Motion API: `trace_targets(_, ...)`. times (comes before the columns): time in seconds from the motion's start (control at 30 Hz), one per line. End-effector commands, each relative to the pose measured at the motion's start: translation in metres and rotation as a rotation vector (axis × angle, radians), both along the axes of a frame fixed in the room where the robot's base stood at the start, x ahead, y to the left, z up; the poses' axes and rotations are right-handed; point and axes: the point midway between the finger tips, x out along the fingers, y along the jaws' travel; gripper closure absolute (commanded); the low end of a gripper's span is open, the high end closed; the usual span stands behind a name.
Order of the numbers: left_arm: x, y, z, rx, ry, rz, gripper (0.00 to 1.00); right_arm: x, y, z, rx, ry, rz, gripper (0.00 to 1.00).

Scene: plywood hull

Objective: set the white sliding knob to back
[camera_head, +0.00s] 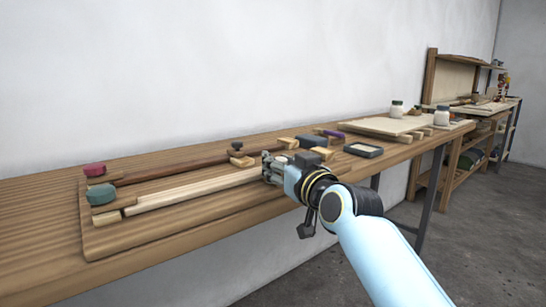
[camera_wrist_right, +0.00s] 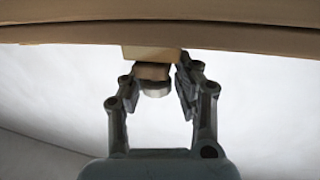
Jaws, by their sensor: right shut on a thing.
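The white sliding knob (camera_wrist_right: 155,90) shows in the right wrist view between my right gripper's fingers, below a pale wooden block (camera_wrist_right: 150,53). In the head view a small pale round top (camera_head: 281,158) beside the gripper looks like the same knob. My right gripper (camera_head: 268,166) is at the right end of the long pale rail (camera_head: 195,190) on a wooden board (camera_head: 100,243). It also shows in the right wrist view (camera_wrist_right: 160,82), shut on the knob. The fingers partly hide the knob in the head view. My left gripper is not in view.
A darker rail (camera_head: 180,167) with a dark knob (camera_head: 237,146) runs behind the pale one. Red (camera_head: 95,169) and teal (camera_head: 102,194) blocks sit at the left end. A dark box (camera_head: 311,141) and a shallow tray (camera_head: 363,150) stand to the right. A wall lies behind.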

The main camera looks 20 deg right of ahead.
Motion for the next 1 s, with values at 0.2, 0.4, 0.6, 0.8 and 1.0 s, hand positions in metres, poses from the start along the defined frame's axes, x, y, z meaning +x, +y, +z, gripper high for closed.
trace_targets(0.2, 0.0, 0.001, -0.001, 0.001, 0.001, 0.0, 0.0, 0.001, -0.002, 0.002, -0.012, -0.011, -0.005, 0.58)
trace_targets(0.4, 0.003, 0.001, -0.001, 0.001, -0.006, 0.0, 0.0, 0.001, -0.001, 0.002, -0.007, -0.007, -0.003, 0.49)
trace_targets(0.6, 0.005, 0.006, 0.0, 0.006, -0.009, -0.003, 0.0, -0.003, -0.001, 0.001, -0.005, -0.006, -0.003, 0.49)
trace_targets(0.8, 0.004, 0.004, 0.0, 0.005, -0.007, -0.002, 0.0, -0.036, -0.006, 0.0, -0.005, -0.005, -0.003, 0.49)
trace_targets(1.0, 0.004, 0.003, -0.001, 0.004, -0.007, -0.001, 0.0, -0.082, -0.012, 0.0, -0.008, -0.004, -0.004, 0.49)
